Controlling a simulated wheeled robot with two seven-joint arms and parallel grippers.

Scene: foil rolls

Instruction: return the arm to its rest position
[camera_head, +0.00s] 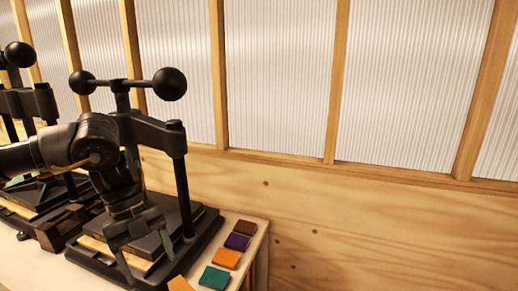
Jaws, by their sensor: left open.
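My left arm (65,148) comes in from the left and bends down in front of a black press. My left gripper (148,262) points downward and is open, with its two fingers spread. It is in front of the press's flat bed (190,235), and nothing shows between the fingers. I cannot tell whether the fingers touch the press. My right gripper is not in view.
The black press (178,155) has a ball-ended handle (170,84). Another press (18,55) stands at far left. On the pale table (245,262) lie brown (244,228), purple (237,242), orange (227,259) and green (214,278) blocks. A wooden wall (380,230) stands behind.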

